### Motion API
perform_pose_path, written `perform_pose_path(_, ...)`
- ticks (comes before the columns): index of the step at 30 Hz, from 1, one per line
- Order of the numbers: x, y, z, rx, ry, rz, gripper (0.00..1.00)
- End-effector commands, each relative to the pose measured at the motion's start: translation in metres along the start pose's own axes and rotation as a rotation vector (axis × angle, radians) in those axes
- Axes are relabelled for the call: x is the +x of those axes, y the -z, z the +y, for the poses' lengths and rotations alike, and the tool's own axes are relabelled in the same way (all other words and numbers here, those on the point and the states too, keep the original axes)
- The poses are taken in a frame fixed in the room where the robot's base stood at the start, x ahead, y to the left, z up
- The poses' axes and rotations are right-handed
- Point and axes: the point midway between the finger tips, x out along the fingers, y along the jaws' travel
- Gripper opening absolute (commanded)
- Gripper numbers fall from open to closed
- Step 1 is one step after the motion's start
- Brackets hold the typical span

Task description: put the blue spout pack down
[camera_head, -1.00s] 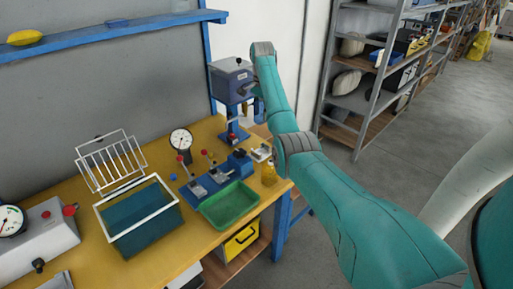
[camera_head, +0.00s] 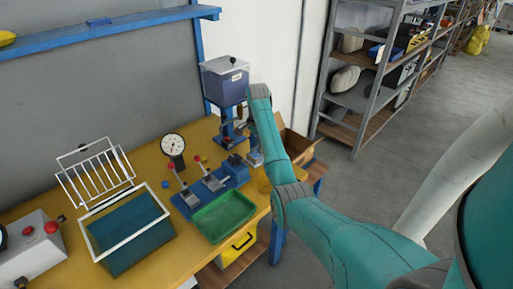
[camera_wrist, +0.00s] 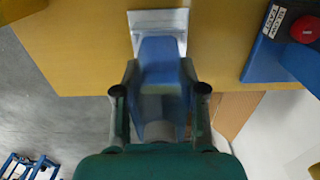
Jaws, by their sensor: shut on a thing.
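The blue spout pack (camera_wrist: 158,58) is between the two fingers of my gripper (camera_wrist: 159,78) in the wrist view. The gripper is shut on it, and its near end is blurred. Its far end overlaps a pale metal plate (camera_wrist: 160,22) near the edge of the yellow bench (camera_wrist: 80,45). I cannot tell whether pack and plate touch. In the head view my arm hides most of the gripper and the pack, by the right end of the bench.
A blue fixture with levers (camera_head: 208,186), a green tray (camera_head: 224,213) and a dial gauge (camera_head: 173,147) stand left of my arm. An open cardboard box (camera_head: 293,145) sits beyond the bench's right end. A blue stand with a grey box (camera_head: 226,82) rises behind.

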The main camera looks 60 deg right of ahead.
Motion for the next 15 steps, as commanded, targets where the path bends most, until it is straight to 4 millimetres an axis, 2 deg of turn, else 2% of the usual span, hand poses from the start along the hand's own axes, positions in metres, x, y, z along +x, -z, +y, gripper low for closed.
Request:
perform_pose_path(1,0.009,-0.001,0.003,0.001,-0.002,-0.001,0.06)
perform_pose_path(4,0.018,-0.002,0.005,0.003,-0.001,0.000,0.06)
perform_pose_path(15,0.021,-0.002,0.005,0.003,0.000,0.000,0.06)
